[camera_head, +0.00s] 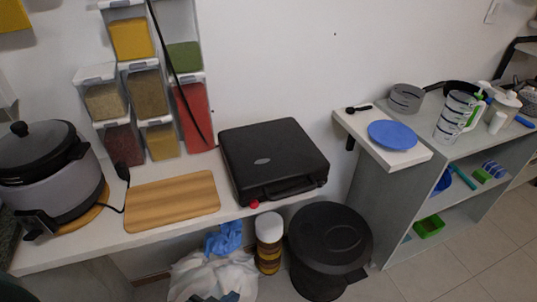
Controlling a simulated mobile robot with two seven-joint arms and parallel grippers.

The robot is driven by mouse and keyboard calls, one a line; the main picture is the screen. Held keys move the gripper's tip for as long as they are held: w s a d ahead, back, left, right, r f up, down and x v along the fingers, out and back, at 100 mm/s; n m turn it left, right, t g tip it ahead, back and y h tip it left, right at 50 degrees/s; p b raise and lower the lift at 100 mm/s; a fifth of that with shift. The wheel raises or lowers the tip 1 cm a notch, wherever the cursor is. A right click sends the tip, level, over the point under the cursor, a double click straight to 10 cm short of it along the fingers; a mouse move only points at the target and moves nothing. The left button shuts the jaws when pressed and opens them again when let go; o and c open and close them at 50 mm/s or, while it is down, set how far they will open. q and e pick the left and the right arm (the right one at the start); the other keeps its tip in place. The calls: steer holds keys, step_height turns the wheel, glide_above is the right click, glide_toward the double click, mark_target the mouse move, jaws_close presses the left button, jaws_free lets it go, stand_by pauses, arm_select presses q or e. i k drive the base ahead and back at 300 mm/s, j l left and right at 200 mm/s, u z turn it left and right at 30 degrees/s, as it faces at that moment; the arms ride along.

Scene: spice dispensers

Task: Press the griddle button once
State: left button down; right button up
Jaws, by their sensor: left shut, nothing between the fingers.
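The griddle (274,150) is a black, closed, box-shaped appliance on the white counter, with a handle along its front edge. A small red round button (254,204) shows at its front left corner, by the counter's front edge. My left gripper (216,297) shows only in part at the bottom edge of the head view, dark against the white bag. It is shut and empty, well below and apart from the button. My right gripper is not in view.
A wooden board (172,201) lies left of the griddle, with a pot-shaped cooker (50,185) further left. Spice dispensers (147,90) hang on the wall behind. A black bin (328,245) and a striped jar (269,245) stand below the counter.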

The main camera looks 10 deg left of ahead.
mark_target(254, 204)
steer(key=l+u, duration=0.15)
steer(key=u, duration=0.25)
steer(key=l+u, duration=0.15)
steer(key=u, duration=0.3)
steer(key=l+u, duration=0.2)
steer(key=u, duration=0.2)
steer(key=l+u, duration=0.2)
steer(key=l, duration=0.15)
steer(key=k+l+u, duration=0.1)
steer(key=l+u, duration=0.15)
steer(key=k+l+u, duration=0.2)
steer(key=l, duration=0.2)
steer(key=k+l, duration=0.15)
steer(key=l, duration=0.2)
steer(key=k+l+u, duration=0.1)
steer(key=l, duration=0.3)
steer(key=k+l, duration=0.15)
steer(key=l, duration=0.2)
steer(key=k+l, duration=0.15)
steer(key=l, duration=0.2)
steer(key=u, duration=0.05)
